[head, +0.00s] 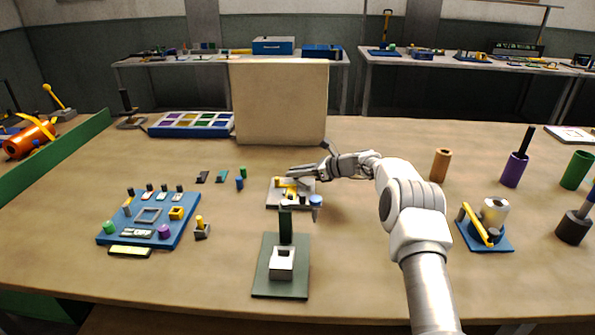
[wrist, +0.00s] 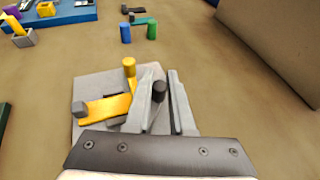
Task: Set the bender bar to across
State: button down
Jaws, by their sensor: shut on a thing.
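The bender is a small pale grey plate (wrist: 90,92) on the table, in front of the cream panel. A yellow bar (wrist: 103,106) lies slanted over it, with a grey block at its left end and a yellow post (wrist: 129,67) near its far end. It also shows in the head view as a yellow part (head: 288,188) below my gripper (head: 298,173). In the wrist view my gripper (wrist: 161,75) has its fingers on either side of a dark-topped peg (wrist: 159,91) and is shut on it. How the peg joins the bar is hidden by the fingers.
A green-based press (head: 285,285) stands just in front of the bender. The cream panel (head: 280,100) stands behind it. A blue tray (head: 185,228) of small parts lies left, and a blue-based fixture (head: 487,240) stands right. A blue and a green peg stand nearby.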

jog(key=shift+s+a+n+g+y+b, duration=0.15)
jog(key=shift+s+n+g+b, duration=0.05)
jog(key=shift+n+g+b, duration=0.35)
jog(key=shift+s+a+n+g+y+b, duration=0.1)
jog(key=shift+s+n+g+y+b, duration=0.1)
jog(key=shift+n+g+b, duration=0.35)
dwell(0.5)
jog(key=c, duration=0.8)
grip_release()
jog(key=p+v, duration=0.2)
jog(key=v, duration=1.5)
jog(key=shift+d+r, duration=0.15)
